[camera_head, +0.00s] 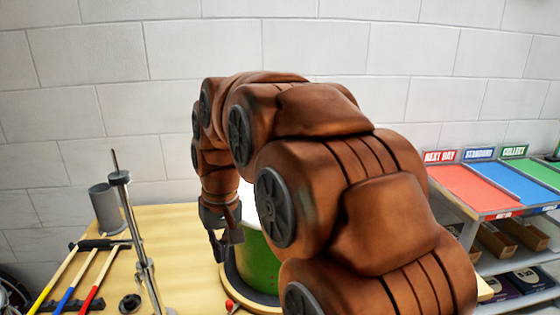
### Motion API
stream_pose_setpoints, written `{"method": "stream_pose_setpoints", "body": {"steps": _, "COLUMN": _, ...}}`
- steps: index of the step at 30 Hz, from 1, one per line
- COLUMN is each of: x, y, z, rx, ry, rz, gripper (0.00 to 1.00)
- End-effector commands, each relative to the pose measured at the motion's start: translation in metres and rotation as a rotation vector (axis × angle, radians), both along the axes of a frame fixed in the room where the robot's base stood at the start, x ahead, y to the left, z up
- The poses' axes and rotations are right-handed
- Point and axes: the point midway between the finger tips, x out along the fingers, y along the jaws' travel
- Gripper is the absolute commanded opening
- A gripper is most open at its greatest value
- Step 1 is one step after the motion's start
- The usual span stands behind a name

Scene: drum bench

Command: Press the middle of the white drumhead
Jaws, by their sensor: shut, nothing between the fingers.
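The drum has a green shell (258,268) and stands on the wooden bench behind my arm. A strip of its white drumhead (249,203) shows between my gripper and my arm. The middle of the head is hidden. My gripper (222,252) points down at the left side of the drum in the picture, in front of the shell's left edge. It is shut and empty. I cannot tell whether it touches the drum.
Tools with yellow, blue and red handles (72,282), a metal stand (140,240) and a grey cup (105,208) are left on the bench (175,235). Shelving with coloured trays (480,190) stands right. Bare bench lies between stand and drum.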

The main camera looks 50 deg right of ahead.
Motion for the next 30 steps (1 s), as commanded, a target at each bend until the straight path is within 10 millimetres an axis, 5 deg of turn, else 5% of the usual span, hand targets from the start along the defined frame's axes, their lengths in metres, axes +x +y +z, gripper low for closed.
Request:
{"method": "stream_pose_setpoints", "body": {"steps": 3, "x": 0.036, "y": -0.044, "z": 0.018, "rx": -0.003, "ry": -0.052, "rz": -0.073, "gripper": 0.0}}
{"method": "stream_pose_setpoints", "body": {"steps": 9, "x": 0.077, "y": -0.122, "z": 0.044, "rx": -0.017, "ry": -0.131, "rz": -0.188, "gripper": 0.0}}
{"method": "stream_pose_setpoints", "body": {"steps": 18, "x": 0.1, "y": -0.236, "z": 0.07, "rx": -0.054, "ry": -0.227, "rz": -0.336, "gripper": 0.0}}
{"method": "stream_pose_setpoints", "body": {"steps": 24, "x": 0.099, "y": -0.269, "z": 0.077, "rx": -0.069, "ry": -0.254, "rz": -0.377, "gripper": 0.0}}
{"method": "stream_pose_setpoints", "body": {"steps": 30, "x": 0.099, "y": -0.273, "z": 0.069, "rx": -0.07, "ry": -0.256, "rz": -0.382, "gripper": 0.0}}
